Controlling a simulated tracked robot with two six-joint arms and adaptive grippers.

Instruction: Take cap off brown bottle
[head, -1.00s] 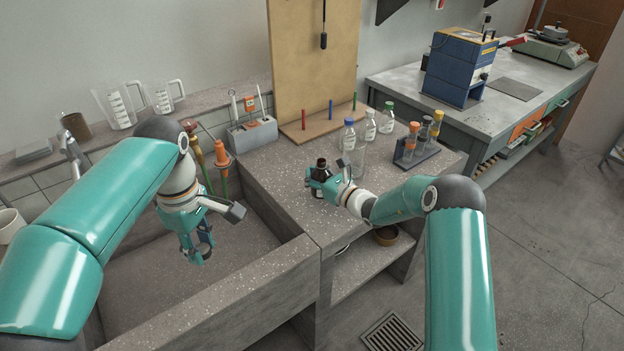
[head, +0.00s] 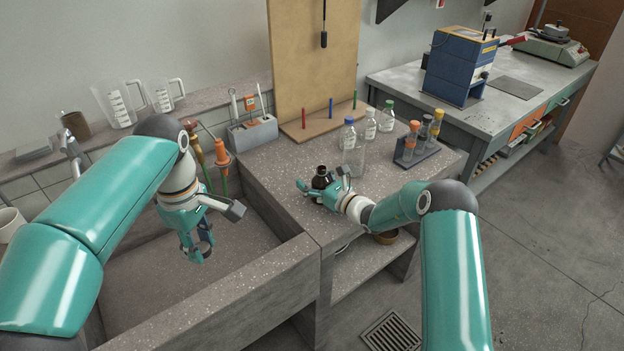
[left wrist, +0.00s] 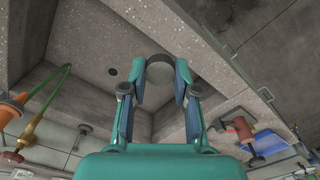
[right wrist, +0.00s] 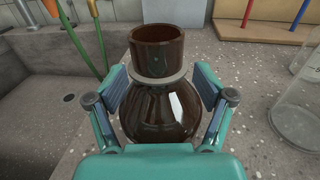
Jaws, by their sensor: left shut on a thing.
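The brown bottle (head: 321,171) stands upright on the bench top, and its open neck shows in the right wrist view (right wrist: 157,52). No cap is on it. My right gripper (head: 322,180) has its fingers spread on either side of the bottle, with gaps between pads and glass in the right wrist view (right wrist: 161,88). My left gripper (head: 199,250) hangs over the sink, well left of the bottle. In the left wrist view, its fingertips are shut on the dark round cap (left wrist: 159,70). The cap is hard to make out in the head view.
Clear bottles with blue, white and green caps (head: 370,124) stand behind the brown bottle. A tube rack (head: 416,152) is to the right. The bench front is clear.

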